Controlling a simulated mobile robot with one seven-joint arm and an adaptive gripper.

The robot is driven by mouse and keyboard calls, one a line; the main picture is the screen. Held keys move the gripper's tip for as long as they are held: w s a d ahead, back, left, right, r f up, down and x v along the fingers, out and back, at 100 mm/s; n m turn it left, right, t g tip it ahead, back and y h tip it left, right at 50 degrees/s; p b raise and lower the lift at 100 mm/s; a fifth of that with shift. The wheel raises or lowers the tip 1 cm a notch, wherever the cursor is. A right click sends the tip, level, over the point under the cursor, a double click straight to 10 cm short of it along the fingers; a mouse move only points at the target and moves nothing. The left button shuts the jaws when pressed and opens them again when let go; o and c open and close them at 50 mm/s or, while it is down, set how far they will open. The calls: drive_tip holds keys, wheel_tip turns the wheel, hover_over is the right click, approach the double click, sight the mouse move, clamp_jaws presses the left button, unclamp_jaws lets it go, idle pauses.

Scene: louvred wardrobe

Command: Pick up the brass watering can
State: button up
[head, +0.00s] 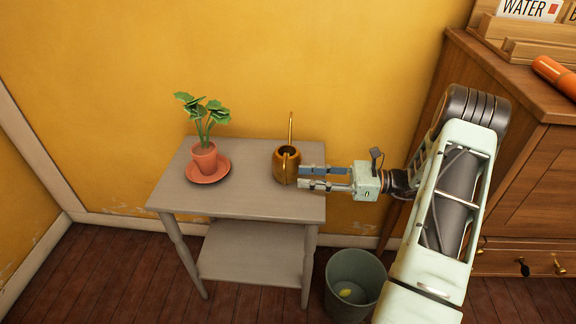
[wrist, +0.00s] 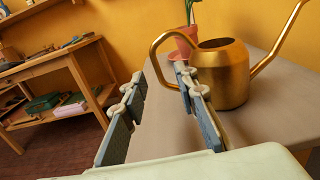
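The brass watering can (head: 286,167) stands upright on the grey side table (head: 248,208), near its right end. In the wrist view the can (wrist: 227,80) shows its round body, open top, a spout to the upper right and a looped handle (wrist: 155,48) to the left. My gripper (head: 302,177) is just right of the can in the head view, with its two fingers apart. In the wrist view my gripper (wrist: 160,76) is open, and the handle shows between and beyond the fingertips. The right finger overlaps the can's edge and the lower handle; I cannot tell whether they touch.
A potted plant (head: 204,158) on a terracotta saucer (head: 222,170) stands at the table's left. A grey-green bin (head: 341,285) is on the floor at right. A wooden cabinet (head: 520,190) stands at far right. A workbench (wrist: 55,70) shows at left in the wrist view.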

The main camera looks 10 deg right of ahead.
sight(284, 183)
drive_tip(key=b+x, duration=0.1)
drive_tip(key=x, duration=0.5)
drive_tip(key=shift+s+a+b, duration=0.1)
drive_tip(key=shift+a+b, duration=0.2)
drive_tip(key=shift+a, duration=0.05)
clamp_jaws()
drive_tip(key=shift+r, duration=0.1)
